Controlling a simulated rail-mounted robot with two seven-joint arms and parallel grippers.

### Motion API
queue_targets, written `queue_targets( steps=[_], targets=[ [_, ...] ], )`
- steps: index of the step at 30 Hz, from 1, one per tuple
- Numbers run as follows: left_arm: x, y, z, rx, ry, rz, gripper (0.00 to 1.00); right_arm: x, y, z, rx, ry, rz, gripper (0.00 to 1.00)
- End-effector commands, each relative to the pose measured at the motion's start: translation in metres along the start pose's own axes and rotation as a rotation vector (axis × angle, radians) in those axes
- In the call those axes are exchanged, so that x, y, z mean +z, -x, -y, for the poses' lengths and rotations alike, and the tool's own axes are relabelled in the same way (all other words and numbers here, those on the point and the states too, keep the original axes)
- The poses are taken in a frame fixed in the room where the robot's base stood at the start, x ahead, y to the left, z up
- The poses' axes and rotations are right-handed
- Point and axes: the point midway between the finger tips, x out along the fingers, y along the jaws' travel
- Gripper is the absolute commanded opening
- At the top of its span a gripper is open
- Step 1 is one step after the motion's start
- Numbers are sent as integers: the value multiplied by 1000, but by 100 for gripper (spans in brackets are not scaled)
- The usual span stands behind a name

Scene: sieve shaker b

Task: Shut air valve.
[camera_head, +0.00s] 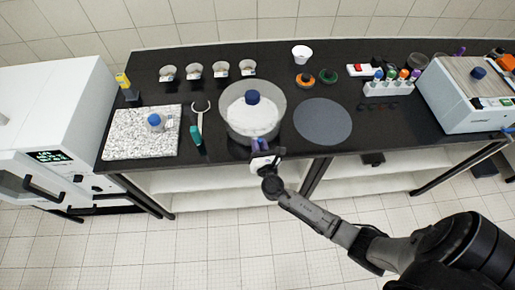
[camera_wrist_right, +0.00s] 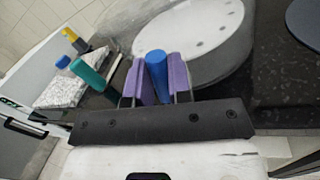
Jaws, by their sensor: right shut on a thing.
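A round glass vessel (camera_head: 279,122) with a white perforated plate inside and a blue knob (camera_head: 252,97) on top stands at the table's front edge. The vessel also shows in the right wrist view (camera_wrist_right: 205,45). My right gripper (camera_head: 259,144) is at the vessel's front side, low by its wall. In the right wrist view its two purple fingers (camera_wrist_right: 158,80) are shut on a blue cylindrical piece (camera_wrist_right: 156,64), apparently the air valve's handle. The fingers hide much of this piece, and its turn cannot be told. My left gripper is not in view.
Left of the vessel lie a green-handled tool (camera_head: 196,136) and a granite slab (camera_head: 142,145) with a blue-capped bottle (camera_head: 155,121). A dark grey disc (camera_head: 323,121) lies to the right. Several small bowls stand behind. A tube rack (camera_head: 390,89) and a boxy instrument (camera_head: 465,100) are farther right.

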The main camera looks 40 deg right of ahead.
Motion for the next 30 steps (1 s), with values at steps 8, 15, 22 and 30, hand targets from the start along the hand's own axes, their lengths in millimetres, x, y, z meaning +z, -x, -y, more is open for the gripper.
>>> queue_targets(
  steps=[8, 15, 22, 30],
  targets=[
    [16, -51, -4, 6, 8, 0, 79, -10, 2, 9, 1, -262, 54, 0],
    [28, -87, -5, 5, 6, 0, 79, -12, 3, 15, 1, -488, 99, 0],
    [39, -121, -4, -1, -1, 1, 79, -16, 4, 20, 0, -703, 142, 0],
    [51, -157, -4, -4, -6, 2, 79, -20, 5, 24, 0, -945, 189, 0]
  ],
)
